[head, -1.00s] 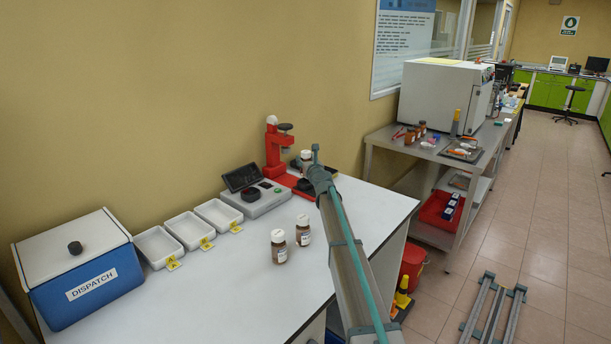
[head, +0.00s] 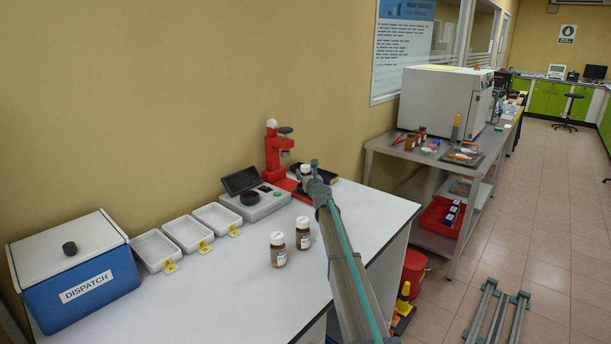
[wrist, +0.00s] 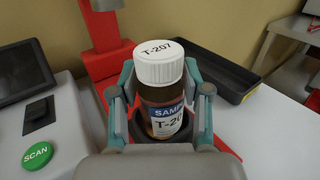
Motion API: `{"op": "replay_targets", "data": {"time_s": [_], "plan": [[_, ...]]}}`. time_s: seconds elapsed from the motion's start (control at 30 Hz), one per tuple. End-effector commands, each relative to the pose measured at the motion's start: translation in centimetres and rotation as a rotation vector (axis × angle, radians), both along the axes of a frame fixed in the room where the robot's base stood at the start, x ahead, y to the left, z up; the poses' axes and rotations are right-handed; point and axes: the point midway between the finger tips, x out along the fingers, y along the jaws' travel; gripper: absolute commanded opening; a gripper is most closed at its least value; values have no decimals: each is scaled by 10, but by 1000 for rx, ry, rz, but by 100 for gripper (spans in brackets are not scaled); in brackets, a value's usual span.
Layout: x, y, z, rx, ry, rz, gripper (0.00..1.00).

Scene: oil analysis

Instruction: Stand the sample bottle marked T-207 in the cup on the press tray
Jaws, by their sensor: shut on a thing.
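The sample bottle marked T-207 (wrist: 160,90) is brown with a white cap and a blue and white label. It stands upright between the fingers of my gripper (wrist: 158,112) in the wrist view, and the gripper is shut on it. A black ring-shaped cup (wrist: 122,128) shows around and below its lower part; the fingers hide whether its base rests inside. The red press (wrist: 92,30) stands just behind, its red tray (wrist: 222,147) below the gripper. In the head view the bottle's white cap (head: 306,169) shows at the end of my arm, in front of the red press (head: 276,150).
Two other brown bottles (head: 278,249) (head: 303,233) stand on the white bench. Left of the press are a scanner with a green button (wrist: 37,153), white trays (head: 188,233) and a blue dispatch box (head: 80,275). A black open tray (wrist: 205,72) lies behind the bottle.

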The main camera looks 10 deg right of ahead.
Motion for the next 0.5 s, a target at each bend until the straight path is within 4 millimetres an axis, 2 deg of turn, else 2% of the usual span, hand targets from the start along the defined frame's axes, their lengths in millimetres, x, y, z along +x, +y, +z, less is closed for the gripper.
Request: {"op": "replay_targets", "data": {"time_s": [0.13, 0.17, 0.3, 0.5], "plan": [[0, 0, -6, 0, 0, 0, 9], [0, 0, -6, 0, 0, 0, 49], [0, 0, -5, 0, 0, 0, 72], [0, 0, -5, 0, 0, 0, 72]]}}
